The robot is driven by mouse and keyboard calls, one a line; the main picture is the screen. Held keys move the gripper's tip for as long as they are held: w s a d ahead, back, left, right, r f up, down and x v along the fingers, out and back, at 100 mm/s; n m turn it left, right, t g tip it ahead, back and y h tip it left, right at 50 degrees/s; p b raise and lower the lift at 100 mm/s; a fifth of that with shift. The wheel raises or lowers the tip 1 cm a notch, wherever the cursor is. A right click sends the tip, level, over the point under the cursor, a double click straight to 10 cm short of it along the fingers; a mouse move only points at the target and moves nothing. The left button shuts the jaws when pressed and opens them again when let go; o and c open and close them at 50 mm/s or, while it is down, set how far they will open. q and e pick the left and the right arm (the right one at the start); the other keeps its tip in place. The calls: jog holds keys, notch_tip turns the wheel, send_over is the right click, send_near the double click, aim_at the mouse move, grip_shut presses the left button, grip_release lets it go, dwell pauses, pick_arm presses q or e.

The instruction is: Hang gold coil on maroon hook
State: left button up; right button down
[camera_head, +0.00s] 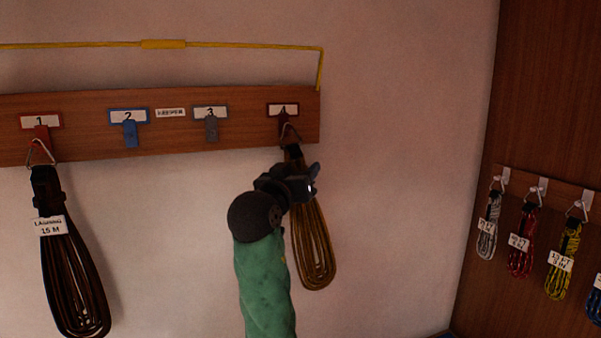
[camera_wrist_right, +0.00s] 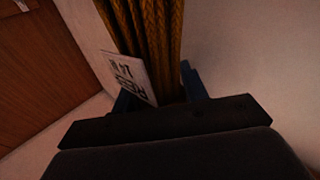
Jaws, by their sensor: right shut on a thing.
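The gold coil (camera_head: 314,250) hangs down at the right end of the wooden hook board, below the maroon hook (camera_head: 284,122) under label 4. Its metal ring (camera_head: 290,134) overlaps the maroon hook in the head view; I cannot tell whether the ring is around the hook or just in front of it. My right gripper (camera_head: 300,183) is shut on the coil's upper part. In the right wrist view the gold strands (camera_wrist_right: 146,40) and a white tag (camera_wrist_right: 130,76) show between the fingers. My left gripper is not in view.
The board (camera_head: 180,140) also bears a red hook (camera_head: 42,132) with a dark coil (camera_head: 70,265), and empty blue (camera_head: 130,134) and grey (camera_head: 211,129) hooks. A yellow line (camera_head: 240,45) runs above. Several small coils hang on a rack (camera_head: 540,185) at right.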

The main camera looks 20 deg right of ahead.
dwell(0.3)
jog(key=c, duration=0.8)
grip_release()
jog(key=shift+o, duration=0.6)
jog(key=shift+s+d+r, duration=0.1)
jog(key=shift+s+d, duration=0.05)
jog(key=shift+s, duration=0.05)
jog(key=shift+w, duration=0.15)
